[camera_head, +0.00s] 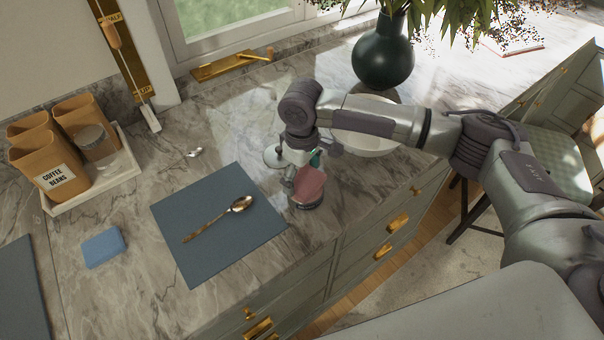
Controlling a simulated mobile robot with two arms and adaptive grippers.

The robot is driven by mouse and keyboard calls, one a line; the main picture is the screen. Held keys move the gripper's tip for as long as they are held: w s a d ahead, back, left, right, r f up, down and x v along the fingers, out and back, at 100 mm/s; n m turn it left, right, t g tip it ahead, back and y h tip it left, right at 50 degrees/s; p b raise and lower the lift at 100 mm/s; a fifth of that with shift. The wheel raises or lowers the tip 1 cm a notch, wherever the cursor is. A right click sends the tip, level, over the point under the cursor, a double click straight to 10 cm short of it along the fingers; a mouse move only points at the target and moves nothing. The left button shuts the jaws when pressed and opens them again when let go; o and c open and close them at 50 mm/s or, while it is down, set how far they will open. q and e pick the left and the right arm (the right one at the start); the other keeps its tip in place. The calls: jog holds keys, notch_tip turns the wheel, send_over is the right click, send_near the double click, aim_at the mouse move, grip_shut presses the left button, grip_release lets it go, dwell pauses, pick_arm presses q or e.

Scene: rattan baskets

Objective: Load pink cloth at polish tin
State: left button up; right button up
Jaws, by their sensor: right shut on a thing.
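The pink cloth (309,186) hangs at my right gripper (298,182), near the counter's front edge. My right gripper points down and is shut on the cloth; its fingers are partly hidden. A small dark round rim (309,205) shows just under the cloth. It may be the polish tin, but the cloth covers most of it. I cannot tell whether the cloth touches it. My left gripper is not in view.
A blue-grey mat (205,252) with a spoon (219,219) lies left of the gripper. A white bowl (372,143) stands behind my right arm, with a dark vase (383,60) farther back. A blue sponge (104,248) and a tray of canisters (125,180) are at left.

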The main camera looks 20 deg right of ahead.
aim_at(302, 178)
jog(key=shift+f, duration=0.55)
dwell(0.4)
jog(key=shift+s+f+p, duration=0.2)
jog(key=shift+s+p, duration=0.05)
jog(key=shift+p, duration=0.25)
dwell(2.2)
notch_tip(302, 178, up, 2)
jog(key=shift+w+p, duration=0.15)
jog(key=shift+p, duration=1)
notch_tip(302, 178, up, 5)
jog(key=p, duration=0.6)
jog(key=shift+r, duration=0.2)
